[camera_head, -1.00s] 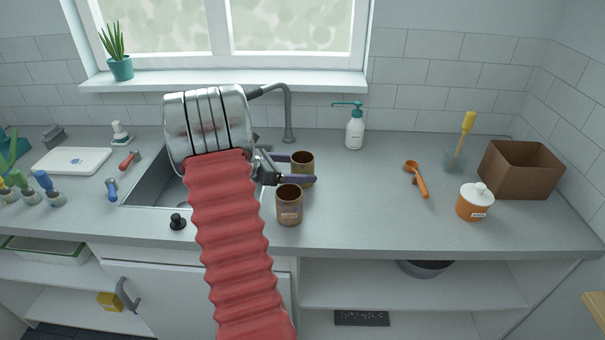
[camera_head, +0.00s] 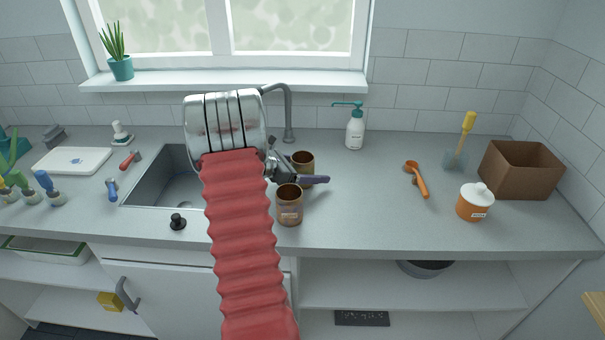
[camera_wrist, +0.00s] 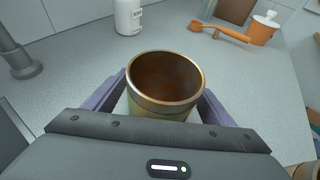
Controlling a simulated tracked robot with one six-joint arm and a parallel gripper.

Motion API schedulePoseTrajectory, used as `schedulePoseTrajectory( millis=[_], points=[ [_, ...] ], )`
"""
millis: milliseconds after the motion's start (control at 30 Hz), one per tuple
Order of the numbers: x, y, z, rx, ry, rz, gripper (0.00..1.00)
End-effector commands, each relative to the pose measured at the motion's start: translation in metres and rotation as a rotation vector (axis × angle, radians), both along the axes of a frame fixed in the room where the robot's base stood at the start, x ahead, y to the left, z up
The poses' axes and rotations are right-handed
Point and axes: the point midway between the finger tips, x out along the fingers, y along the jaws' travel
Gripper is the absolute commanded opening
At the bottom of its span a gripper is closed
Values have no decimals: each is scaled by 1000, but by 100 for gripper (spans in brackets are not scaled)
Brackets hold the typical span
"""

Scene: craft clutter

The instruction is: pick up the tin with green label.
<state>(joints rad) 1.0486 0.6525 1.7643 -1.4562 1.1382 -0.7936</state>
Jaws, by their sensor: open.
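A brown open-topped tin (camera_head: 302,159) stands on the counter right of the sink, behind a second brown tin (camera_head: 289,207). In the wrist view the tin (camera_wrist: 166,78) is upright and empty, with a yellow-green band showing below its rim. My gripper (camera_wrist: 164,88) is open, with a purple finger on each side of this tin; I cannot tell whether they touch it. In the head view my gripper (camera_head: 309,171) has one finger passing in front of the back tin; the other is hidden. The second tin's rim (camera_wrist: 304,172) shows at the wrist view's lower right corner.
The sink (camera_head: 160,185) and tap (camera_head: 289,115) are to the left. A soap bottle (camera_head: 355,130) stands behind the tins. An orange scoop (camera_head: 417,180), orange jar (camera_head: 474,203) and brown box (camera_head: 521,170) are to the right. The counter between tins and scoop is clear.

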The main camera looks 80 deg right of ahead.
Motion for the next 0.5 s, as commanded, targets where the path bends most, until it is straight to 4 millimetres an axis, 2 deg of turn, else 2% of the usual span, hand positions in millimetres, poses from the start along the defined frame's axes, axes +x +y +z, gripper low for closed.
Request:
schedulePoseTrajectory(
  millis=[67, 500],
  points=[
    [0, 0, 0, 0, 0, 0, 76],
    [0, 0, 0, 0, 0, 0, 45]
  ],
)
